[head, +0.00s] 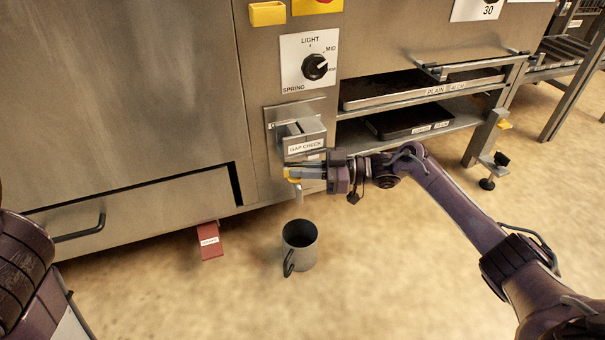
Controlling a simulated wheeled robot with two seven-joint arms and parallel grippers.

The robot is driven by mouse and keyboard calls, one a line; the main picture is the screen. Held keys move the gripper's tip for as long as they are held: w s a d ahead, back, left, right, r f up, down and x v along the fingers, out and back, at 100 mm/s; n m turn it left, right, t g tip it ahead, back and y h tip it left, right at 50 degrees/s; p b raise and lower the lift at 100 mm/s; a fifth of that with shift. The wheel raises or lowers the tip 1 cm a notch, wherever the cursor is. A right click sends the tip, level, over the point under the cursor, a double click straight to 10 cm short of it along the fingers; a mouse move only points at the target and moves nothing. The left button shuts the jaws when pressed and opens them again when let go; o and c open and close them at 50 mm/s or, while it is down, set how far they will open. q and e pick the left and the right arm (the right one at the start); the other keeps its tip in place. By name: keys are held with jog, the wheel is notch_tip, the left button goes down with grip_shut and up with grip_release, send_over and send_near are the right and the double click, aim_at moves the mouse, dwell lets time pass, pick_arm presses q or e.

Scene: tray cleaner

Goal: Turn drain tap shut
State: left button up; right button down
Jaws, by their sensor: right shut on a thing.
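The drain tap (299,194) sits low on the front of the steel machine, under the box marked GAP CHECK. Its pale spout points down. A yellow part, apparently the tap's handle, shows at the jaws of my right gripper (305,173). That gripper comes in from the right and is shut on the handle; its fingers hide most of the tap body. A grey metal mug (299,245) stands upright on the floor below the spout, its handle towards the front left. My left arm shows at the left edge, but its gripper is out of view.
A dial (314,67) marked LIGHT, MID and SPRING is above the tap. A red tag-like pedal (209,240) juts out at the machine's foot. Shelves with dark trays (412,119) are at the right. A drawer with a handle (80,231) is at the left. The front floor is clear.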

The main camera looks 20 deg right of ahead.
jog(key=shift+r, duration=0.1)
jog(key=c, duration=1.5)
grip_release()
jog(key=shift+a, duration=0.1)
jog(key=p+v, duration=0.2)
jog(key=v, duration=0.5)
jog(key=shift+s+d+p, duration=0.1)
jog(key=shift+d+p, duration=0.2)
jog(key=shift+d, duration=0.1)
jog(key=shift+o, duration=0.3)
